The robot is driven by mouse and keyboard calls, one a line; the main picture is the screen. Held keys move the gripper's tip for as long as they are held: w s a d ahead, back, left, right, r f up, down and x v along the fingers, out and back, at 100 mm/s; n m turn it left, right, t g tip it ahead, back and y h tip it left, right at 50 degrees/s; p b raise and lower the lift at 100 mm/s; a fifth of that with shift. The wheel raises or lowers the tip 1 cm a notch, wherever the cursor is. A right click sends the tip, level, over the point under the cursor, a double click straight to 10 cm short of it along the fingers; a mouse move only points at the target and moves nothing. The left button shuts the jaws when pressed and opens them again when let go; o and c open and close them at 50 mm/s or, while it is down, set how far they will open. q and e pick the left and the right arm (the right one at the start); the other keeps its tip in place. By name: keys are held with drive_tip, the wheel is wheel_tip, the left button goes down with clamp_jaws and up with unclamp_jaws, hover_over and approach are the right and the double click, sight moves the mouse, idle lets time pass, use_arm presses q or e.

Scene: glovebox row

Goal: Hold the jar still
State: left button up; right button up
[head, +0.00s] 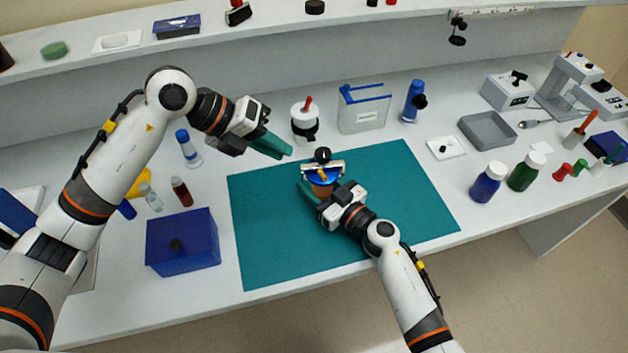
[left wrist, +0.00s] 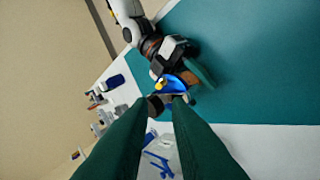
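The jar (head: 321,190), with an orange-brown body and a blue top, stands on the teal mat (head: 265,245) near its middle. A pale bar and a black knob show at its top. Its blue top also shows in the left wrist view (left wrist: 172,85). My right gripper (head: 319,190) is at the jar from the front right, with one green finger beside its left side. The other finger is mostly hidden, so I cannot tell whether they grip it. My left gripper (head: 286,150) is up and left of the jar, apart from it, its fingers open and empty (left wrist: 160,103).
A blue box (head: 182,242) stands left of the mat. A white pot with a red handle (head: 304,123), a clear bin (head: 363,112) and a blue bottle (head: 413,100) stand behind it. Bottles (head: 487,183) stand to the right. The mat's front left is clear.

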use_arm(q)
drive_tip(key=shift+s+a+f+m, duration=0.15)
drive_tip(key=shift+f+m, duration=0.15)
clamp_jaws()
drive_tip(key=s+a+f+m+t+h, duration=0.2)
drive_tip(key=s+a+f+m+h, duration=0.2)
drive_tip(key=a+m, duration=0.3)
drive_tip(key=shift+f+m+t, duration=0.4)
drive_tip(key=shift+f+m, duration=0.15)
drive_tip(key=shift+m, duration=1.45)
approach(321, 177)
drive_tip(key=x, duration=0.2)
drive_tip(key=f+x, duration=0.1)
drive_tip(key=x, duration=0.2)
drive_tip(key=shift+a, duration=0.3)
drive_tip(key=shift+w+d+r, duration=0.2)
drive_tip(key=shift+d+r, duration=0.05)
drive_tip(key=shift+d, duration=0.35)
